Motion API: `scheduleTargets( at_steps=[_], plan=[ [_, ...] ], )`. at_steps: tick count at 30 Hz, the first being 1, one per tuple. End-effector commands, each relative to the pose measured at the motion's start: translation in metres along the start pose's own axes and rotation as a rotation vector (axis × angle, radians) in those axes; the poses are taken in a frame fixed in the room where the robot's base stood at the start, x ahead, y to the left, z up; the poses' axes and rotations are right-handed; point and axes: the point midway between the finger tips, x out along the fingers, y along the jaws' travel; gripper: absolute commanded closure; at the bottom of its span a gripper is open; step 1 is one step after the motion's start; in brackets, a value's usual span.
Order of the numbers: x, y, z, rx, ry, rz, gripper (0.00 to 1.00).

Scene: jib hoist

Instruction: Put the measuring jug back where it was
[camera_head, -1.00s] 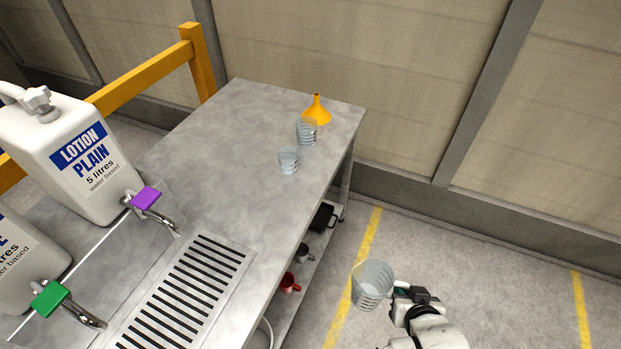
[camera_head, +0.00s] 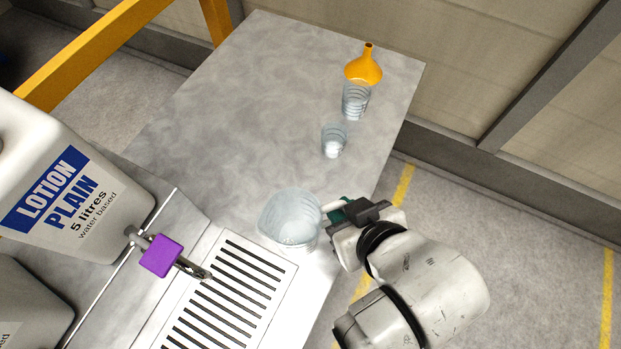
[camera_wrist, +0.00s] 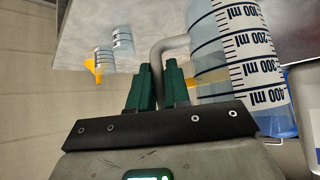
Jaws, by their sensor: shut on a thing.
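The measuring jug (camera_head: 291,220) is clear, with a handle on its right side. In the head view it is over the table (camera_head: 230,120), beside the upper end of the slotted drain grate; I cannot tell whether it touches the surface. My gripper (camera_head: 338,212) is shut on the jug's handle from the right. In the wrist view the green fingers of my gripper (camera_wrist: 159,85) close around the grey handle, and the jug (camera_wrist: 240,60) shows a millilitre scale up to 400 at the right. The inside of the jug looks mostly clear.
Two small clear beakers (camera_head: 334,141) (camera_head: 356,100) and an orange funnel (camera_head: 364,68) stand along the table's right side. The drain grate (camera_head: 225,300) lies below the purple tap (camera_head: 162,256) of the lotion container (camera_head: 70,190). The table's middle is clear.

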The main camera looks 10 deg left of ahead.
Motion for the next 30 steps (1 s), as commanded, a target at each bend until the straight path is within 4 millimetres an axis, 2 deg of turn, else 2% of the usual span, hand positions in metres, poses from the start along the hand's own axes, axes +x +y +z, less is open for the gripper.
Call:
scheduleTargets(
  at_steps=[11,15,18,26,30],
  plan=[
    [0.078,0.036,-0.029,0.004,0.0,0.001,1.0],
    [0.11,0.045,-0.021,0.003,-0.003,0.0,1.0],
    [0.127,0.051,-0.019,0.003,-0.001,0.001,1.0],
    [0.149,0.057,-0.016,0.003,0.0,0.001,1.0],
    [0.162,0.057,-0.002,0.002,-0.004,-0.001,1.0]
  ],
)
